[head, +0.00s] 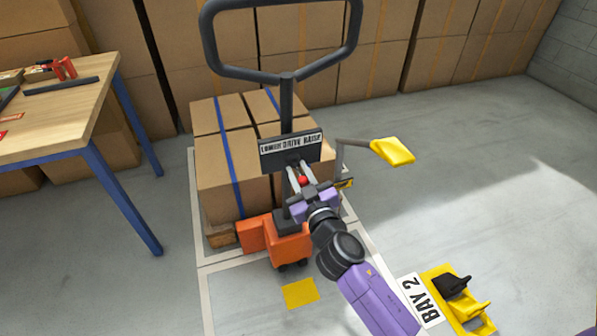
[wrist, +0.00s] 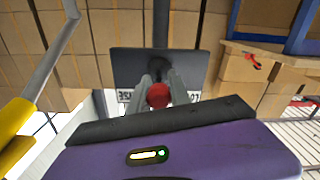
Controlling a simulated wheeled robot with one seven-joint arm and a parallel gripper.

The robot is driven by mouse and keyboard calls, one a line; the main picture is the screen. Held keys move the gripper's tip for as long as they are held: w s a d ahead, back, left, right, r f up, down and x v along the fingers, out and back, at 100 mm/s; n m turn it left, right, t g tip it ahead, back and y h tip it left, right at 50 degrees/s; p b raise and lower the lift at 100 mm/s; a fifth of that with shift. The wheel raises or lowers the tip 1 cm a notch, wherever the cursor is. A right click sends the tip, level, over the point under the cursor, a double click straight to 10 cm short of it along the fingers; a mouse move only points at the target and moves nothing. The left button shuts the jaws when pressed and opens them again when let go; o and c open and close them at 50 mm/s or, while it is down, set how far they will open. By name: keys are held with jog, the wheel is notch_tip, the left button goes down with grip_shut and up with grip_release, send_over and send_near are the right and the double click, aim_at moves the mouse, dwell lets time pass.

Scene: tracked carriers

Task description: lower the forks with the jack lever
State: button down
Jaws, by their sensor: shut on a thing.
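The pallet jack has an orange base (head: 285,243), a dark upright and a looped grey handle (head: 283,75). A dark plate (head: 290,150) on the upright is lettered LOWER, DRIVE, RAISE; it also shows in the wrist view (wrist: 126,62). The jack lever's red knob (head: 303,181) is in front of the plate, below its lettering. My gripper (head: 299,174) is shut on the lever; its pale fingers lie either side of the red knob (wrist: 158,96) in the wrist view. The lever's shaft is hidden, and its exact setting is unclear. The forks are hidden by the load.
Strapped cartons (head: 220,160) stand on a pallet (head: 221,240) behind the jack. A wooden workbench (head: 60,115) is at left. A BAY 2 sign (head: 416,299) is at lower right. Open floor lies right.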

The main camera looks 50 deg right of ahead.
jog(key=c, duration=1.2)
grip_release()
jog(key=shift+s, duration=0.1)
jog(key=shift+s+a+f, duration=0.1)
jog(key=shift+s+a, duration=0.1)
jog(key=shift+s, duration=0.05)
jog(key=b+v, duration=0.2)
jog(key=v, duration=0.5)
